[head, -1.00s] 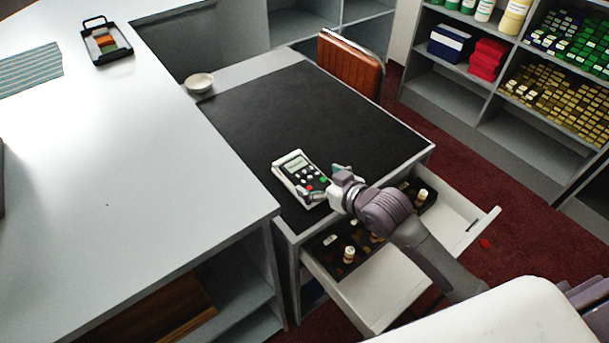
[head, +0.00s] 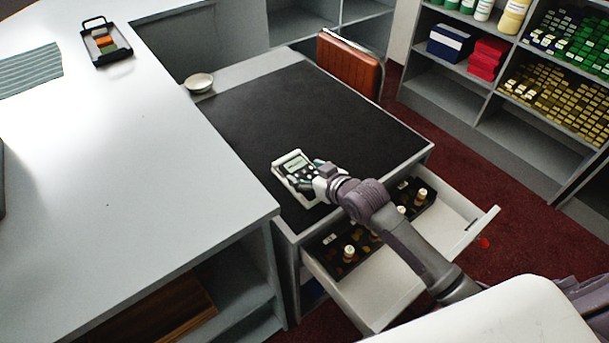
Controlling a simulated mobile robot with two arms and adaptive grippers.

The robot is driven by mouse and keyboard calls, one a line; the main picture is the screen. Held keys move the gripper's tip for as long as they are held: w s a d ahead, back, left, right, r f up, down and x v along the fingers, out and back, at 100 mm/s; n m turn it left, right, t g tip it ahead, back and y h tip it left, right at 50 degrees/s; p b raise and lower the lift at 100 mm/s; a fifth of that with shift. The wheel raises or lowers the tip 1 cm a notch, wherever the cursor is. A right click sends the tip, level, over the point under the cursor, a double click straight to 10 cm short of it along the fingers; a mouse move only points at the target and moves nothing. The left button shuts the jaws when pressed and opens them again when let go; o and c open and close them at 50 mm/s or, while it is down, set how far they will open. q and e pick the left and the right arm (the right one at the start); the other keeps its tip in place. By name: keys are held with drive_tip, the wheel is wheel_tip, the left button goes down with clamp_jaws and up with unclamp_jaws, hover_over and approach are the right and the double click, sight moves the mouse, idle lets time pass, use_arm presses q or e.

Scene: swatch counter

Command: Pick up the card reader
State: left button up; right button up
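The card reader (head: 291,160) is a white handheld unit with a small screen and dark, red and green keys. It lies on the dark top of the desk near its front left corner. My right gripper (head: 304,177) is over the lower half of the reader and hides most of its keys. Its fingers look spread over the reader, but whether they touch it is hard to see. My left gripper is not in view.
Below, an open drawer (head: 462,212) holds dark trays with several small bottles (head: 349,253). A white bowl (head: 199,82) stands at the desk's far left corner. The black desk mat (head: 310,110) is otherwise clear. An orange chair (head: 349,66) stands behind.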

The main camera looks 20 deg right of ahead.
drive_tip(key=c, duration=0.5)
drive_tip(key=shift+r, duration=0.1)
